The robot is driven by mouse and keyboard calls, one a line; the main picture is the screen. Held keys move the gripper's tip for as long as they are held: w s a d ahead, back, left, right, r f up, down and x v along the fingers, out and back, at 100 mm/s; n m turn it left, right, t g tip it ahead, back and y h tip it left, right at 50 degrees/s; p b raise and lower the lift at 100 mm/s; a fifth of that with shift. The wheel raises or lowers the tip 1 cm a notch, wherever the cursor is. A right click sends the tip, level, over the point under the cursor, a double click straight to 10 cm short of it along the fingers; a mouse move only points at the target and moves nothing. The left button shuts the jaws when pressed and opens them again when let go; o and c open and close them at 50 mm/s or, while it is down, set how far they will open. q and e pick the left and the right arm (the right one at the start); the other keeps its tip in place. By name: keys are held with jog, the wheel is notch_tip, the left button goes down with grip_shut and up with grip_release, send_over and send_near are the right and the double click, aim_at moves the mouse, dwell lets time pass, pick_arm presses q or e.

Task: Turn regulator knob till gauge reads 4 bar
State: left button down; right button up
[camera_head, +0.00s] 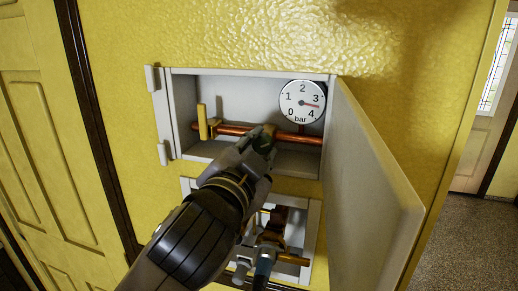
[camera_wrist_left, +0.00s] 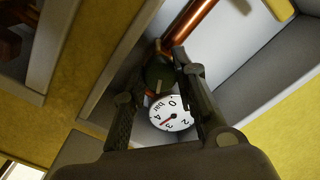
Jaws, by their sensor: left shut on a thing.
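The gauge (camera_head: 302,101) is a white round dial marked 0 to 4 bar, at the right inside an open wall cabinet. Its red needle points between 3 and 4, a little past 3. The gauge also shows in the left wrist view (camera_wrist_left: 171,113), rotated. The regulator knob (camera_wrist_left: 158,76) is dark with a pale mark and sits on the copper pipe. My left gripper (camera_head: 264,143) is shut on the knob, below and left of the gauge. In the head view my gripper hides most of the knob.
The cabinet door (camera_head: 375,185) stands open on the right. A brass lever (camera_head: 203,121) stands on the copper pipe (camera_head: 232,129) left of my gripper. A second opening below holds pipes and fittings (camera_head: 275,237), partly behind my arm. Yellow wall surrounds both.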

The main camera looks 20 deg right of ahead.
pick_arm(q)
jog(key=m, duration=0.5)
jog(key=shift+m, duration=0.4)
dwell(0.3)
jog(key=c, duration=1.3)
grip_release()
